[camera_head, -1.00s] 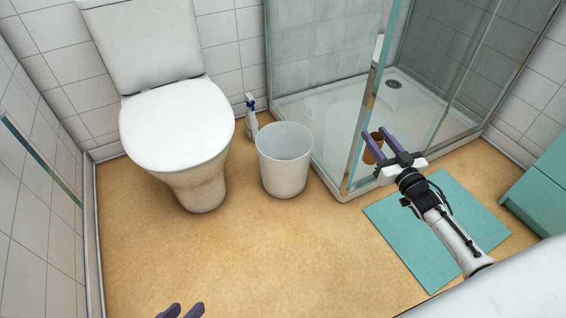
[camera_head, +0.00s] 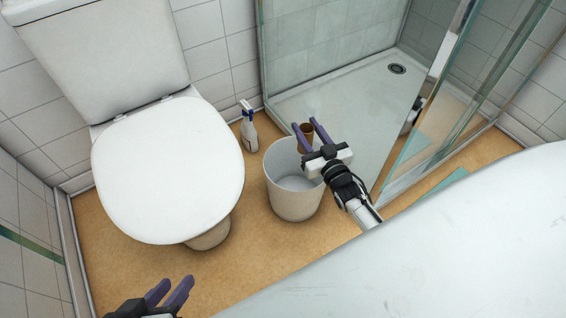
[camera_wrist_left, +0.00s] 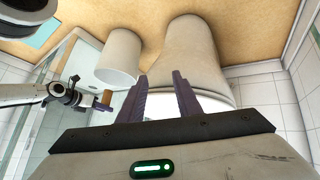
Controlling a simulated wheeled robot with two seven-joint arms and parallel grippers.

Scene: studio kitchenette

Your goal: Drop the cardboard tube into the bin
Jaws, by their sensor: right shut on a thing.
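The brown cardboard tube (camera_head: 305,129) is held between the purple fingers of my right gripper (camera_head: 306,127). In the head view it overlaps the far rim of the white bin (camera_head: 294,203). In the left wrist view the tube (camera_wrist_left: 107,97) shows apart from the bin (camera_wrist_left: 118,58), on the rim side. The bin stands upright on the floor, and the visible part of its inside looks empty. My left gripper (camera_head: 170,291) is open and empty at the bottom left of the head view, away from the bin. Its fingers (camera_wrist_left: 162,95) show apart in the left wrist view.
A white toilet (camera_head: 165,170) stands left of the bin. A spray bottle (camera_head: 248,128) stands behind, between toilet and bin. The glass shower enclosure (camera_head: 345,95) is close behind and right of the bin. Tan floor (camera_head: 255,240) is clear in front of the bin.

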